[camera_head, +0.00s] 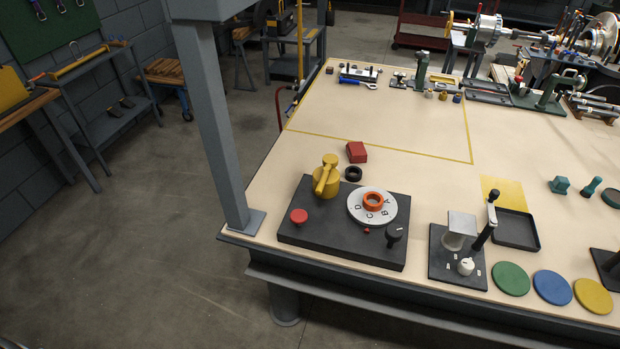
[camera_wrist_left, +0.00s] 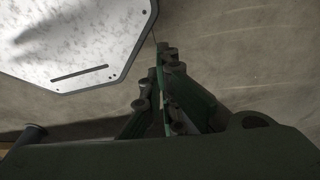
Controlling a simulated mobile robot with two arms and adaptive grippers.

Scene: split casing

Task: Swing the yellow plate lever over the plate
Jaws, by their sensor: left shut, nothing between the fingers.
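The yellow plate lever (camera_head: 325,178) stands at the back left of a dark base block (camera_head: 320,236) on the workbench in the head view. Its arm lies across its round yellow hub. The round silver plate (camera_head: 383,216), marked with letters, is on the same block to the right of the lever. An orange ring (camera_head: 373,201) sits on the plate. The lever is beside the plate, not above it. My left gripper (camera_wrist_left: 165,62) shows only in the left wrist view, shut and empty, away from the lever. My right gripper is in neither view.
A red button (camera_head: 299,216) and a black knob (camera_head: 394,234) are on the block. A red block (camera_head: 357,152) and black ring (camera_head: 353,174) lie behind it. A grey post (camera_head: 213,130) rises at the bench's left corner. The outlined bench area behind is mostly clear.

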